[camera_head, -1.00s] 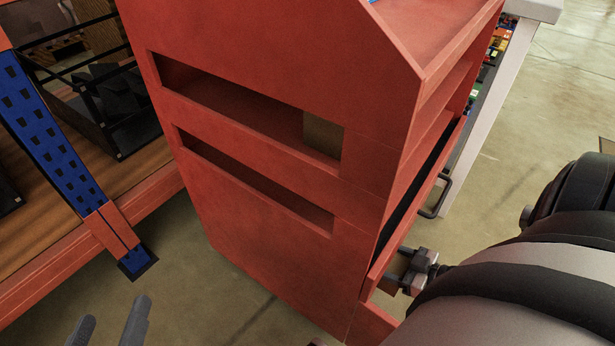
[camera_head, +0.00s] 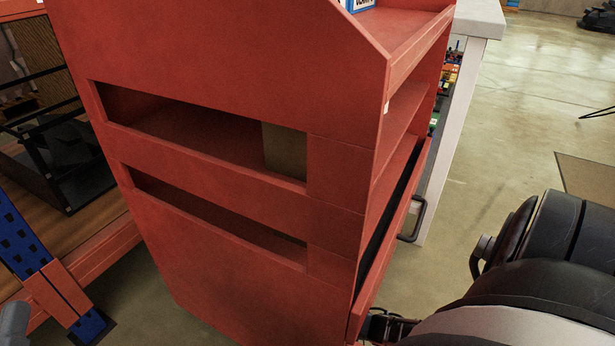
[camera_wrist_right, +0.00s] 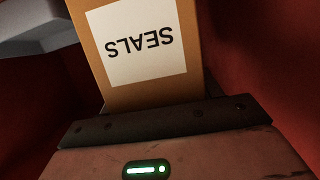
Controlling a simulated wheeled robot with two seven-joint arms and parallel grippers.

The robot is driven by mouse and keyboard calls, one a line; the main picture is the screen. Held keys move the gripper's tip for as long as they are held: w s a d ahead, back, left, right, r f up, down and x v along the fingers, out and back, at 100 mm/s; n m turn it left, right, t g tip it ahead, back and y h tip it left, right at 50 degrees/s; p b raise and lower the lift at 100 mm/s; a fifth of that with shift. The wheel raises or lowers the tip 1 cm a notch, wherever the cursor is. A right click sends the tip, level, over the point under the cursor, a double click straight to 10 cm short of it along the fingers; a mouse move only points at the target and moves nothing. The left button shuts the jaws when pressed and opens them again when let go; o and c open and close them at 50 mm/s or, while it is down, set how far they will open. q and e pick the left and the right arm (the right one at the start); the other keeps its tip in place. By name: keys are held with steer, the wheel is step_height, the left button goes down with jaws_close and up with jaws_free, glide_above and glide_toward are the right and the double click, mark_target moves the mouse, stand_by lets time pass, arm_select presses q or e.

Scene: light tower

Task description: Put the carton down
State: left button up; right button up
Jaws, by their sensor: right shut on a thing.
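A tan carton (camera_wrist_right: 180,92) with a white label reading SEALS, upside down in the picture, shows in the right wrist view. My right gripper (camera_wrist_right: 158,112) is shut on it; the fingertips themselves are hard to make out. In the head view the wrist of my right gripper (camera_head: 385,326) is at the right side of a red shelf unit (camera_head: 230,265), low down. The carton is hidden there behind the red panel. Only a grey tip of my left gripper (camera_head: 14,325) shows at the bottom left corner, so its opening cannot be judged.
The red unit has two slots, shelves and a black handle (camera_head: 413,220). A brown surface (camera_head: 285,150) shows through the upper slot. A pale table (camera_head: 475,22) stands behind, and a blue and orange rack (camera_head: 22,240) at left.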

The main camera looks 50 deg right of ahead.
steer(key=f+b, duration=0.2)
steer(key=f, duration=0.1)
steer(key=shift+w+a+f+b, duration=0.15)
steer(key=shift+w+f+b, duration=0.05)
steer(key=shift+b, duration=0.1)
arm_select(q)
steer(key=r+m+h, duration=0.1)
steer(key=m, duration=0.1)
steer(key=s+r+m+h, duration=0.1)
steer(key=r+m+h, duration=0.2)
steer(key=m+h, duration=0.1)
steer(key=shift+s+d+r+m, duration=0.15)
steer(key=shift+s+r+m, duration=0.15)
steer(key=shift+s+r, duration=0.1)
steer(key=shift+f, duration=0.1)
arm_select(e)
steer(key=o, duration=1.3)
steer(key=shift+f, duration=0.1)
steer(key=shift+s, duration=0.1)
steer(key=shift+r, duration=0.2)
arm_select(q)
step_height(320, 180, down, 7)
steer(key=w+n+g+y+p, duration=0.1)
steer(key=n+y+p, duration=0.3)
steer(key=n+y, duration=0.2)
steer(key=shift+w+n, duration=0.3)
steer(key=shift+n, duration=1)
arm_select(e)
steer(key=shift+v, duration=6)
